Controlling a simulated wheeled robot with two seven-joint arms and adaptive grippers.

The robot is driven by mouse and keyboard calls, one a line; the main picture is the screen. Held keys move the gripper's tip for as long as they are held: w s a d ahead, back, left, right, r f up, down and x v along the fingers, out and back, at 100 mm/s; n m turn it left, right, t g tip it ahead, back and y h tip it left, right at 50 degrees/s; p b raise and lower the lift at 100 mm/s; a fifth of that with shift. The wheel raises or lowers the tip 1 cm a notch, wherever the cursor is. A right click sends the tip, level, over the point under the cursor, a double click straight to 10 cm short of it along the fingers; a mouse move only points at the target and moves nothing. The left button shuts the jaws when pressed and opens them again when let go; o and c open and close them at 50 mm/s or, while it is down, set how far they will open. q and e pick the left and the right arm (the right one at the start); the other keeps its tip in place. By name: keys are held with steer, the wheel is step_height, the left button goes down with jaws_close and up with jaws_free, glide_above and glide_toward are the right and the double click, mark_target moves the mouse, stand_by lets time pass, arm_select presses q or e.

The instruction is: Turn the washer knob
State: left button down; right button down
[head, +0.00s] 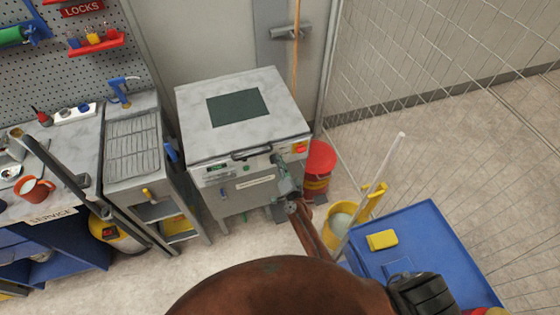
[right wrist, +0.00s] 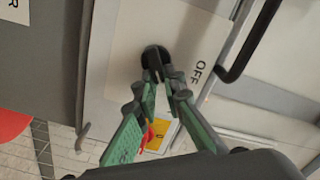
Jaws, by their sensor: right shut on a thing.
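The washer (head: 243,108) is a grey, box-shaped machine with a control panel on its front. Its black round knob (right wrist: 154,57) sits on a pale plate beside the word OFF in the right wrist view. My right gripper (head: 279,163) is at the right part of the washer's front panel and covers the knob in the head view. In the right wrist view, the green fingers of my right gripper (right wrist: 163,76) are closed on the knob. My left gripper is not in view.
A black bar handle (head: 251,154) is on the washer's front edge, near the gripper. A red bucket (head: 320,158) stands right of the washer. A yellow bucket (head: 345,217) and a blue cart (head: 420,240) are nearer, by my right arm. A workbench (head: 75,160) is at left.

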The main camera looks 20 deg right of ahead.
steer(key=shift+d+f+m+b, duration=0.1)
steer(key=shift+f+m+b, duration=0.1)
steer(key=shift+m, duration=0.85)
steer(key=shift+f+m+b, duration=0.15)
steer(key=shift+m+b, duration=0.1)
steer(key=shift+m, duration=0.85)
steer(key=shift+d+f+m+b, duration=0.1)
steer(key=shift+f+m+b, duration=0.1)
steer(key=shift+m, duration=0.85)
steer(key=c, duration=2)
jaws_free()
steer(key=s, duration=1.2)
steer(key=shift+d, duration=0.15)
